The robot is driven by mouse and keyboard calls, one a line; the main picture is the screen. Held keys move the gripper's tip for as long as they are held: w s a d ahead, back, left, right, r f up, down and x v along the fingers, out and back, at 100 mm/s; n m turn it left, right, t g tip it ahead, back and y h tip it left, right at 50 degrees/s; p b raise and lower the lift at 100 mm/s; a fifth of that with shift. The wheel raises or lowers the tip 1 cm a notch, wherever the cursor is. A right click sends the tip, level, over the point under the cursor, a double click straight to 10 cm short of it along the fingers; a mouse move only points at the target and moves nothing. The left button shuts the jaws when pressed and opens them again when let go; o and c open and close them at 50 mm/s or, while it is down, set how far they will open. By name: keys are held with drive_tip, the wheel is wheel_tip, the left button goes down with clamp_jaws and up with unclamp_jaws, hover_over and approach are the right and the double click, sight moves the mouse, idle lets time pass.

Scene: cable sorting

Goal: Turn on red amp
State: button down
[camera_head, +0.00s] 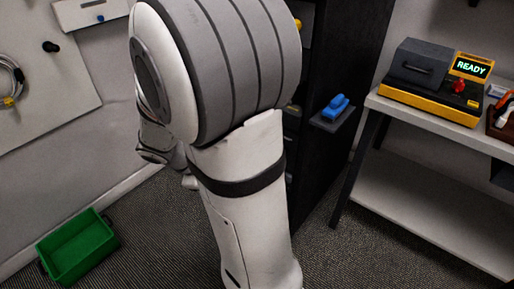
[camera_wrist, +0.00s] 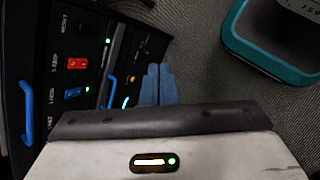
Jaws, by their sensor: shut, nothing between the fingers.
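In the wrist view a red rocker switch (camera_wrist: 77,63) sits on the dark rack panel (camera_wrist: 40,75) at the left, with a small, hard-to-read label beside it. A blue rocker switch (camera_wrist: 72,92) sits just below it, with a small green light beside it. My gripper (camera_wrist: 157,72) shows its two blue fingers closed together and empty. The fingertips are to the right of both switches and apart from them in the picture; their distance from the panel is unclear. In the head view my arm hides the gripper and the switches.
Blue handles (camera_wrist: 28,118) stick out from the panel. A teal-rimmed container (camera_wrist: 235,35) is at the wrist view's upper right. In the head view a black rack (camera_head: 345,60) stands behind my arm, a yellow-black machine (camera_head: 430,103) on a shelf is right, and a green bin (camera_head: 75,250) lies left.

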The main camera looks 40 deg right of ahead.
drive_tip(key=s+a+r+m+t+y, duration=0.2)
drive_tip(key=a+m+y, duration=0.1)
drive_tip(key=a, duration=0.4)
drive_tip(key=s+a+r+m+t+y, duration=0.1)
drive_tip(key=s+a+r+m+y, duration=0.1)
drive_tip(key=a, duration=0.5)
drive_tip(key=shift+s+a+r+m+t+y, duration=0.25)
drive_tip(key=shift+s+r+m+t+y, duration=0.2)
drive_tip(key=shift+r+y, duration=0.35)
drive_tip(key=shift+s+f, duration=0.1)
drive_tip(key=shift+f, duration=0.05)
